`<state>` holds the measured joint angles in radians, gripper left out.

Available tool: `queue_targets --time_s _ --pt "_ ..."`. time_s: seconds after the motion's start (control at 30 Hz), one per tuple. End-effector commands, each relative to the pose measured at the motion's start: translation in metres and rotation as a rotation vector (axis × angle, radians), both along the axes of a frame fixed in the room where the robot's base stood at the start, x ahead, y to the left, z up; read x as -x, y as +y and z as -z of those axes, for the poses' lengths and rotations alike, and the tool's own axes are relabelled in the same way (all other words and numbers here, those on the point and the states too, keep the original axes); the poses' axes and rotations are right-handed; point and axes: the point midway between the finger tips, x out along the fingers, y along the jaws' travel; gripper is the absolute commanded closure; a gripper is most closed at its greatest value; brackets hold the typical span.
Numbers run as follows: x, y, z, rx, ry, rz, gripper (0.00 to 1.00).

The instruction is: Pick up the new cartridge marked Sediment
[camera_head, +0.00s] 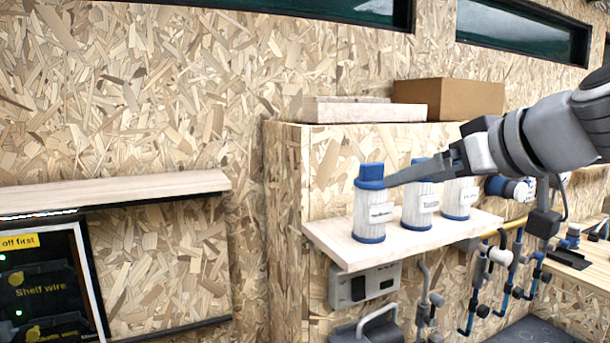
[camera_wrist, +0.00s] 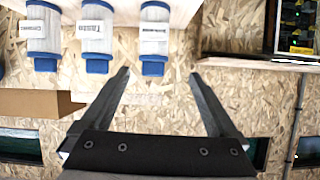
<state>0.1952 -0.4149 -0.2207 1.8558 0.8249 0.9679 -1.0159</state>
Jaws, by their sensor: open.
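The Sediment cartridge (camera_head: 371,212), white and ribbed with a blue cap and base, stands upright at the left end of the wooden shelf (camera_head: 350,250). Its label is small and blurred but looks like Sediment. It is the rightmost cartridge (camera_wrist: 154,38) in the upside-down wrist view. My gripper (camera_head: 395,181) is open and empty, its fingertips close to this blue cap in the head view. In the wrist view the cap lies roughly in line with the gap between the fingertips (camera_wrist: 159,73). I cannot tell whether they touch it.
A cardboard box (camera_head: 450,97) and flat boards (camera_head: 365,111) lie on the ledge above. Pipes (camera_head: 470,300) hang below at right.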

Motion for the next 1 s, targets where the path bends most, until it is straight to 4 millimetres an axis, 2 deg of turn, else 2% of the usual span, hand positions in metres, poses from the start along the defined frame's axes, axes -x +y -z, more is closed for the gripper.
queue_targets --time_s 0.03,0.1,0.2,0.33,0.7,1.0 --pt "-0.003 -0.004 -0.017 0.004 -0.022 -0.002 0.05" --pt "-0.006 -0.007 -0.028 0.009 -0.047 -0.007 0.05" --pt "-0.012 -0.007 -0.032 0.015 -0.061 -0.01 0.05" --pt "-0.029 0.0 -0.024 0.015 -0.061 -0.012 0.05" --pt "-0.095 0.028 0.006 0.014 -0.061 -0.012 0.05" --pt "-0.116 0.036 0.015 0.015 -0.062 -0.011 0.05"
